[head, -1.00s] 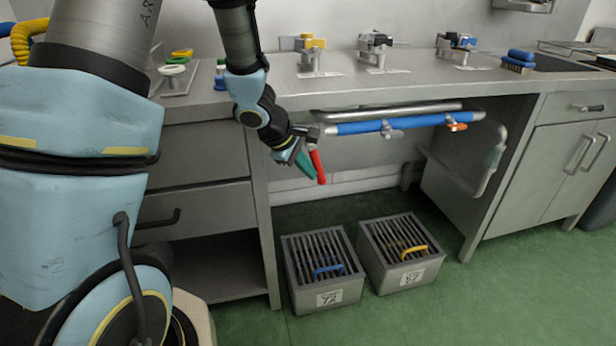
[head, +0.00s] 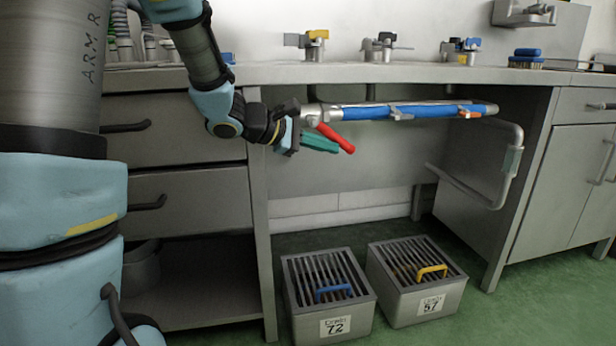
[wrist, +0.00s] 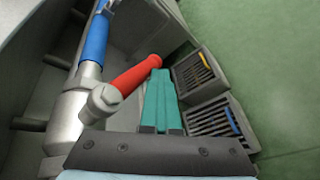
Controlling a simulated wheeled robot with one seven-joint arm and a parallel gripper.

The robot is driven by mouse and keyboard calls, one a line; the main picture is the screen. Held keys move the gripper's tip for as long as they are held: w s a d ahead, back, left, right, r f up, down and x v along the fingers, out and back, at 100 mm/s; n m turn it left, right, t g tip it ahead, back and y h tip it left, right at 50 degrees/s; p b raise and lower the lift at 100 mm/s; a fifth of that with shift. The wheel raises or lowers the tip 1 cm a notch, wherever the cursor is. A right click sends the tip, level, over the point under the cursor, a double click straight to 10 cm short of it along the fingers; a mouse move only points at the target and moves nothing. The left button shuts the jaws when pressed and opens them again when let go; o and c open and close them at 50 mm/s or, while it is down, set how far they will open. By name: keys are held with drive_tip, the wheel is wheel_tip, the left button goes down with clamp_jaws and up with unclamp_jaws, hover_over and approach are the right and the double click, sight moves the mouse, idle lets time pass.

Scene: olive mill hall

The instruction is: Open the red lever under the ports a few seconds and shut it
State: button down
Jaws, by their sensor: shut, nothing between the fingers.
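The red lever (head: 336,138) sits at the left end of the pipe (head: 365,112) under the worktop. It slants down to the right from its pivot, well off the pipe's line. In the wrist view the red lever (wrist: 137,74) runs from a grey metal hub up and right. My gripper (head: 335,149) has its teal fingers shut and empty. They lie just below the lever, along its lower side. In the wrist view my gripper (wrist: 160,75) is right beside the lever's right side; I cannot tell whether they touch.
Two slatted metal crates, one with a blue handle (head: 333,292) and one with a yellow handle (head: 431,270), stand on the floor below. Drawers (head: 170,140) flank the left; the space under the pipe is open.

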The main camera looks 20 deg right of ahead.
drive_tip(key=d+h+b, duration=0.1)
drive_tip(key=h+b, duration=0.1)
drive_tip(key=b, duration=0.2)
drive_tip(key=r+h+b, duration=0.1)
drive_tip(key=d+b, duration=0.1)
drive_tip(key=b, duration=0.1)
drive_tip(key=shift+s+r+n+h, duration=0.1)
drive_tip(key=shift+r+n+h, duration=0.2)
drive_tip(key=shift+r+h, duration=0.1)
drive_tip(key=shift+b, duration=0.3)
